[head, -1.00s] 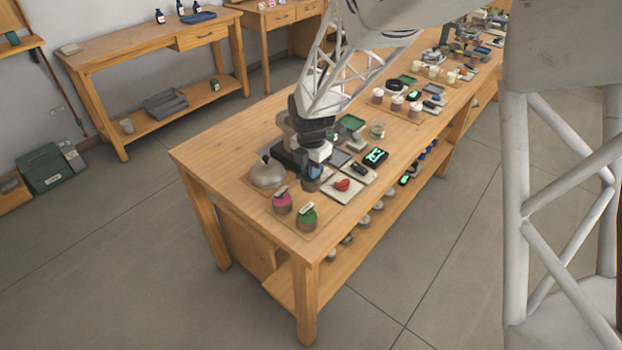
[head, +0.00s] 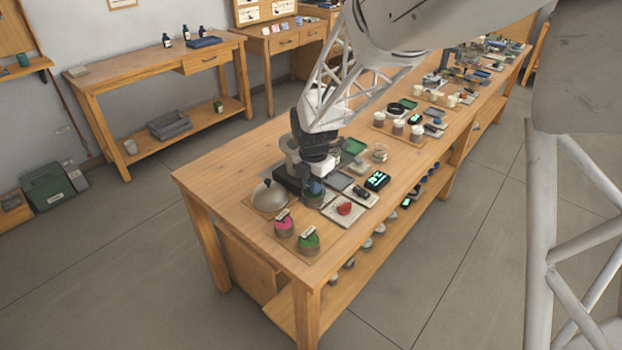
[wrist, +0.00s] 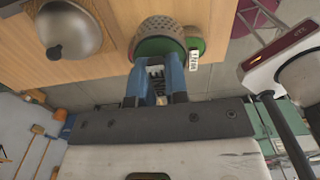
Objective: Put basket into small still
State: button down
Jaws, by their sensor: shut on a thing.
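My gripper (wrist: 158,82) has blue fingers and is shut on the basket (wrist: 162,28), a grey perforated cup with a green band, seen at the fingertips in the wrist view. In the head view my gripper (head: 314,192) is low over the bench, and I cannot make out the basket there. The pale small still (head: 290,155), on a dark base, stands just behind and left of my gripper, partly hidden by my wrist. In the wrist view a pale appliance with a red display panel (wrist: 295,45) is at the right; I cannot tell whether it is the still.
A grey domed lid (head: 270,195) sits left of my gripper. A pink-topped pot (head: 284,224) and a green-topped pot (head: 309,241) stand in front. A tray with a red item (head: 345,209) lies to the right. The left bench end (head: 215,180) is clear.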

jog(key=shift+w, duration=0.1)
jog(key=shift+w+d+r+m, duration=0.1)
jog(key=shift+w+r+m, duration=0.1)
jog(key=shift+w+m, duration=0.2)
jog(key=shift+w+d+r+m, duration=0.1)
jog(key=shift+w+r+m, duration=0.05)
jog(key=shift+w+m, duration=0.25)
jog(key=w+d+r+m, duration=0.5)
jog(key=w+m, duration=0.5)
jog(key=w+d+r+m, duration=0.4)
jog(key=w+m, duration=0.6)
jog(key=w, duration=0.1)
jog(key=a+n, duration=1.2)
jog(key=n, duration=0.9)
jog(key=shift+n, duration=0.3)
